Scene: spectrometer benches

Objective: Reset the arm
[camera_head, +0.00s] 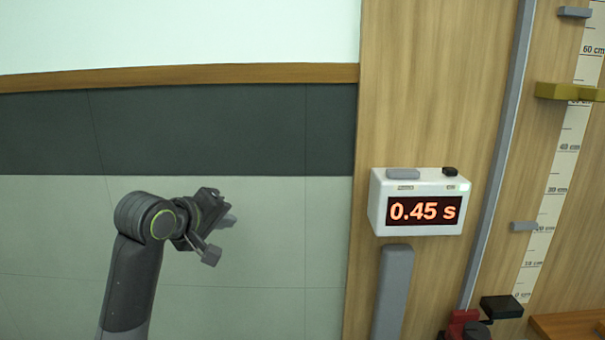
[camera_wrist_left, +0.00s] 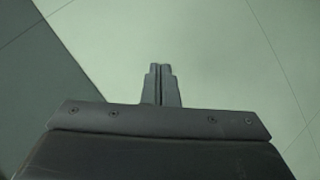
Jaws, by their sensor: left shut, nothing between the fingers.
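My left arm comes up from the bottom left in the head view, bent at its upper joint. My left gripper (camera_head: 222,222) is at its end, in front of the pale wall panel and left of the timer, touching nothing. In the left wrist view the fingers (camera_wrist_left: 160,84) are together with nothing between them. My right gripper is in neither view.
A white timer box (camera_head: 377,212) reading 0.45 s stands on a grey post (camera_head: 392,290). Right of it are a slanted metal rail (camera_head: 497,160), a centimetre scale (camera_head: 556,190) and a yellow block (camera_head: 560,91). Space around the left gripper is clear.

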